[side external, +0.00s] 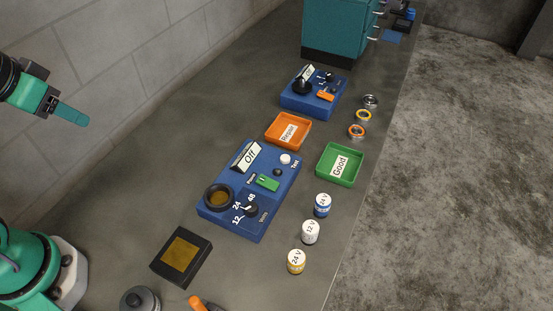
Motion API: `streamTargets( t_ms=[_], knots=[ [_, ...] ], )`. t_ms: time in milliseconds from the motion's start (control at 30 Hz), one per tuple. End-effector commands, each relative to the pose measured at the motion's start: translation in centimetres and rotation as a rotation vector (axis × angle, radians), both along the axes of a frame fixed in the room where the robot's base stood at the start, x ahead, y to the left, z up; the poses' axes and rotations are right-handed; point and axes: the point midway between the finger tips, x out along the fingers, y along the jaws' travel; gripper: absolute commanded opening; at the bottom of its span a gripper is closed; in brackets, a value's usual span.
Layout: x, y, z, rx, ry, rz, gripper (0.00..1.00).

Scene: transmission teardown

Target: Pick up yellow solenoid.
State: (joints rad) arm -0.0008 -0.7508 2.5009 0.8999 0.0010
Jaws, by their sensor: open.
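The yellow solenoid (296,262) is a small white and yellow cylinder marked 24 V. It stands upright on the grey bench near its right edge, the closest of three cylinders in a row. My gripper (78,115) is at the upper left, high and far from the solenoid, with nothing seen between its jaws. One green finger shows clearly; the other is hard to make out.
A white 12 V cylinder (311,232) and a blue-banded cylinder (322,205) stand behind the solenoid. A blue test box (233,223), black pad (165,268), orange Repair tray (275,140) and green Good tray (352,178) are nearby. An orange handle (198,303) shows at the front.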

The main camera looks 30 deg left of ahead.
Motion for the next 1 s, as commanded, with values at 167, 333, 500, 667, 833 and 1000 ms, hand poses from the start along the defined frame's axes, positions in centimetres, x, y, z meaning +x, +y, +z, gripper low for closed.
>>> streamTargets(
  t_ms=[167, 333, 500, 667, 833, 1000],
  knots=[
    [0.0, 0.0, 0.0, 0.0, 0.0, 0.0, 0.52],
    [0.0, 0.0, 0.0, 0.0, 0.0, 0.0, 0.56],
    [0.0, 0.0, 0.0, 0.0, 0.0, 0.0, 0.56],
    [0.3, -0.3, 0.1, -0.007, 0.005, 0.0, 0.56],
    [1.5, -1.4, 0.4, -0.029, 0.03, -0.002, 0.56],
    [3.4, -3.6, 0.7, -0.065, 0.074, 0.003, 0.56]
  ],
)
